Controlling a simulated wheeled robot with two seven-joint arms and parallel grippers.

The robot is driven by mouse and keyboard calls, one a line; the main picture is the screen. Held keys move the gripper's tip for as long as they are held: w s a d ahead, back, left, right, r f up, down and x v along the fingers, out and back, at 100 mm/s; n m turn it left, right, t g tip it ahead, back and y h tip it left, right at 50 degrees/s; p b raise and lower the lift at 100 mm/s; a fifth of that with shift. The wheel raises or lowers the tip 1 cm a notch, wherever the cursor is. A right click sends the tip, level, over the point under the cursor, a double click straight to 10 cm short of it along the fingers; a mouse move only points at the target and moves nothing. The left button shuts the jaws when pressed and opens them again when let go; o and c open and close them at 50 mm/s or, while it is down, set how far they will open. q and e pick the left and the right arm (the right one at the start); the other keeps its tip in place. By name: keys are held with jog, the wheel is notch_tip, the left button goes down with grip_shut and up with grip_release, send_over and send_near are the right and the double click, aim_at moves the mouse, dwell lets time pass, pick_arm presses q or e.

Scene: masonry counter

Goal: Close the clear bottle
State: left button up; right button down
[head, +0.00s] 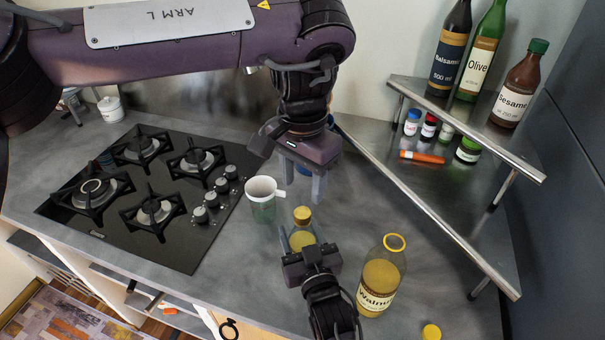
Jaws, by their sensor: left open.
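A small clear bottle (301,239) with yellowish contents stands on the counter near the middle of the head view. A gold cap (302,214) sits on its top; I cannot tell if it is tight. My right gripper (301,238) comes from below, and its fingers are closed on either side of the bottle's body. Its palm hides the lower part. My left gripper (303,190) hangs above and behind the cap, pointing down, open, with nothing seen between its fingertips.
A larger Walnut bottle (380,278) with a yellow-ringed top stands right of my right gripper. A yellow top (431,331) shows at the bottom edge. A mug (262,206) stands close left, beside the gas hob (150,190). A corner shelf (470,120) with bottles and small jars stands right.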

aim_at(302, 212)
pick_arm(q)
notch_tip(302, 212, down, 7)
jog(key=shift+f, duration=0.1)
dwell(0.3)
